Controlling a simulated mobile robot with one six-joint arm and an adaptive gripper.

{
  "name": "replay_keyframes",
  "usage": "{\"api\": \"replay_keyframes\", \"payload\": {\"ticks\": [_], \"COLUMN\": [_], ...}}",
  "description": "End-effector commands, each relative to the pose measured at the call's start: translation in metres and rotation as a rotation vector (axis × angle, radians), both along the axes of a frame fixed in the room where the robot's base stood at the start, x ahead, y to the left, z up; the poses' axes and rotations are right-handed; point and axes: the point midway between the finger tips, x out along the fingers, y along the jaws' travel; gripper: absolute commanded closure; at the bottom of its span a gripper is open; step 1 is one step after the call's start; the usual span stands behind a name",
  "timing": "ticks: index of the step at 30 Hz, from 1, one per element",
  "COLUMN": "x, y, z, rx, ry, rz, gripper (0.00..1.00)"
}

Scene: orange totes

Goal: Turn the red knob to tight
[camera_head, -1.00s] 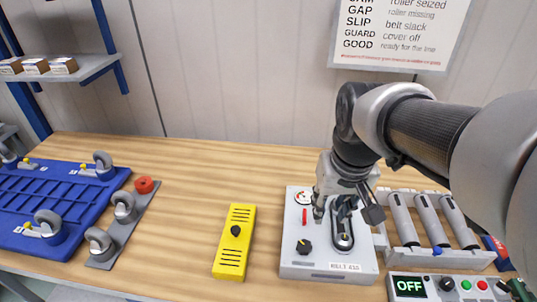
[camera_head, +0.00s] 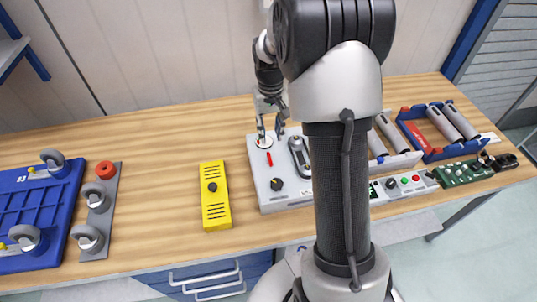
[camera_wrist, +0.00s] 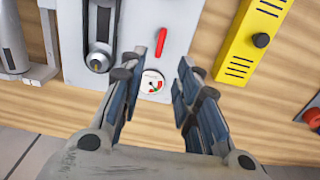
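A light grey belt unit (camera_head: 267,188) stands on the bench with a dial gauge, a red bar-shaped knob (camera_head: 269,159), a black knob (camera_head: 276,184) and a dark belt slot (camera_head: 300,157). In the wrist view the red bar-shaped knob (camera_wrist: 187,16) lies just beyond my fingertips, and the dial gauge (camera_wrist: 152,82) shows between the fingers. My gripper (camera_head: 271,135) is open and empty above the gauge end of the unit; it also fills the middle of the wrist view (camera_wrist: 174,52). No contact with the bar shows. I cannot read a tight mark.
A yellow slotted box (camera_head: 215,195) stands left of the unit. Farther left, a grey strip (camera_head: 102,215) carries casters and a round red piece (camera_head: 105,170), beside a blue tray (camera_head: 40,205). Rollers and a control panel (camera_head: 404,184) are right. Bench between strip and yellow box is clear.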

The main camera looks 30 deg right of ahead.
Motion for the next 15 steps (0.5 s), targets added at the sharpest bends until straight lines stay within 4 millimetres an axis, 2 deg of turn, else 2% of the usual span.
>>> {"api": "replay_keyframes", "payload": {"ticks": [1,6,15], "x": [-0.001,-0.001,0.0], "y": [0.0,0.001,0.0], "z": [-0.015,-0.052,-0.105], "rx": [0.001,0.001,0.0], "ry": [0.004,0.004,0.001], "rz": [0.0,0.0,0.0], "gripper": [0.7,0.7,0.7]}}
